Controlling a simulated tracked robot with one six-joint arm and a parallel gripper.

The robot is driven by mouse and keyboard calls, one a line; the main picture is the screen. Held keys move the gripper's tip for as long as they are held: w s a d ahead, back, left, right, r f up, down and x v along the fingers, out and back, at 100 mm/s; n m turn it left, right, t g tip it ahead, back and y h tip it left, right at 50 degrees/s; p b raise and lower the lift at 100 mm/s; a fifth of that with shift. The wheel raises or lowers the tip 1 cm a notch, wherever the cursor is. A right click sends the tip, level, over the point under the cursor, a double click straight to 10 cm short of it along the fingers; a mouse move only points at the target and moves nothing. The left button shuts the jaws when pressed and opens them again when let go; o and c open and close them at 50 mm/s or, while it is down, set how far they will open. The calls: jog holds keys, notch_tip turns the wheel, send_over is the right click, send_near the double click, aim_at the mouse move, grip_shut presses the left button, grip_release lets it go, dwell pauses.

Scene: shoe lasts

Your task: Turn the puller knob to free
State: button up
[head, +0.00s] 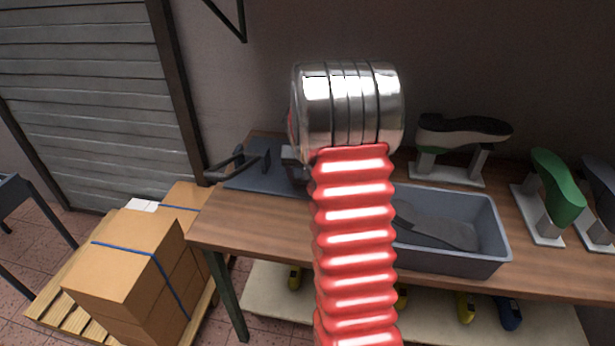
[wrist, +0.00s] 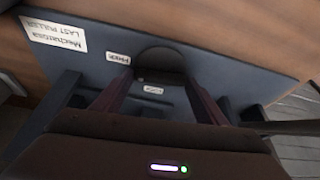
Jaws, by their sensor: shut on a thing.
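The last puller has a blue-grey base plate (wrist: 225,68) with a white name label, which shows upside down in the wrist view. Its dark round knob (wrist: 160,57) stands between the fingers of my gripper (wrist: 158,77), which is shut on it. Two small white labels lie by the knob, one beside the left finger and one between the fingers. Their small upside-down words are hard to read, and I cannot tell which way the knob points. In the head view the plate (head: 250,180) lies at the bench's left end; my arm hides the knob.
A dark lever handle (head: 232,163) juts left from the puller. On the wooden bench (head: 245,217) stand a grey bin (head: 455,255) holding a dark piece, and shoe lasts on stands, one green (head: 556,185). Boxes (head: 125,250) sit on a pallet at left.

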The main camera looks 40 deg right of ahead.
jog(key=shift+w+a+m, duration=0.2)
jog(key=shift+m, duration=0.5)
jog(key=o, duration=0.8)
jog(key=shift+s+r, duration=0.1)
jog(key=v, duration=1.3)
jog(key=shift+w+a+r, duration=0.2)
jog(key=shift+r, duration=0.1)
jog(key=shift+g, duration=0.3)
